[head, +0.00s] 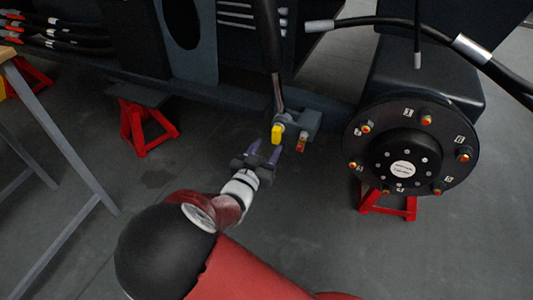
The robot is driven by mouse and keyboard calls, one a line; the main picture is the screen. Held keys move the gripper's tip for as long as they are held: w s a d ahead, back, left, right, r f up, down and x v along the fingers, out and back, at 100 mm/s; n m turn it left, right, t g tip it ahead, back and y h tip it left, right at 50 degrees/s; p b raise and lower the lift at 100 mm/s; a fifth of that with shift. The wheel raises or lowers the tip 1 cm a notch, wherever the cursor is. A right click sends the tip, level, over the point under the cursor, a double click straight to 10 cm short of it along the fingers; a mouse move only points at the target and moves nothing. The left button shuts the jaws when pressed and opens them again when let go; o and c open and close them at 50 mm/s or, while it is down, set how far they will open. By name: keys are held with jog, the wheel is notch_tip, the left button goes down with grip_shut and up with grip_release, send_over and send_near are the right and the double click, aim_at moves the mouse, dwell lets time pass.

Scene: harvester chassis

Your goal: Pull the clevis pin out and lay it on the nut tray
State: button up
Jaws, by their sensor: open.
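The clevis pin seems to be the yellow-headed part (277,134) at the lower end of a dark rod, in a grey bracket (309,120) on the chassis. Its shank is hidden. A smaller red and yellow part (301,143) hangs just right of it. My gripper (264,149) is open, its two purple-grey fingers pointing up at the yellow head from just below and left. I cannot tell whether the fingers touch it. No nut tray can be made out in this view.
A wheel hub (408,147) with several studs stands at the right, above a red jack stand (389,204). Another red stand (146,126) is at the left. A table with grey legs (45,120) stands at the left edge. Hoses cross the upper right. The floor between is clear.

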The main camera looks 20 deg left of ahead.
aim_at(275, 135)
jog(key=shift+w+d, duration=0.15)
jog(key=shift+w, duration=1.4)
jog(key=shift+w+d, duration=0.1)
jog(key=shift+w, duration=1.45)
grip_shut()
